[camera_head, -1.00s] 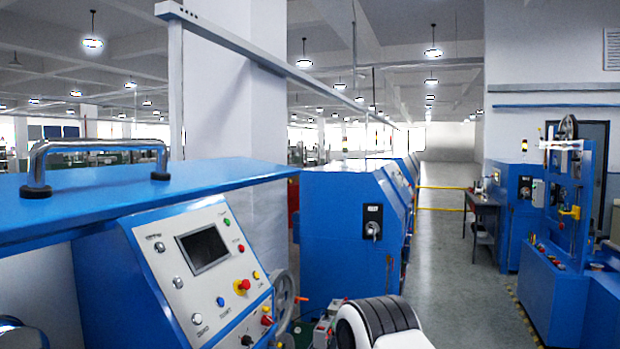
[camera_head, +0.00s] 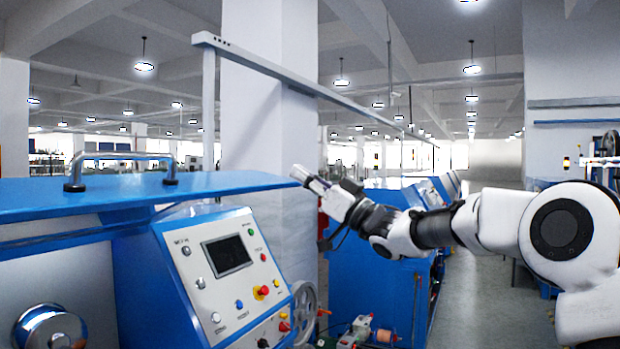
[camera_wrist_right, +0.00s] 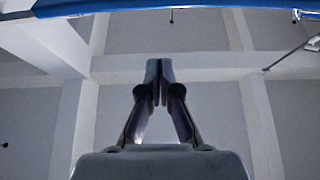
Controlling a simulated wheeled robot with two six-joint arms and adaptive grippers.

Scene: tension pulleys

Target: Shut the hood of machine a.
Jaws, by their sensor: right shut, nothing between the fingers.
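The hood (camera_head: 130,196) of the machine at left is a blue lid with a chrome bar handle (camera_head: 120,157) on top. It stands raised and nearly level, with a gap below it in which a metal roller (camera_head: 50,328) shows. My right gripper (camera_head: 302,175) is at the hood's right end, its tips close to the edge; I cannot tell whether they touch. In the right wrist view its fingers (camera_wrist_right: 158,82) are shut together and empty, and the hood's blue edge (camera_wrist_right: 180,8) crosses the top. My left gripper is not in view.
A control panel (camera_head: 228,270) with a screen and buttons sits under the hood's right part. A handwheel (camera_head: 305,308) is beside it. Another blue machine (camera_head: 390,300) stands behind my right arm. A grey overhead rail (camera_head: 290,82) and a white pillar (camera_head: 262,130) are behind the hood.

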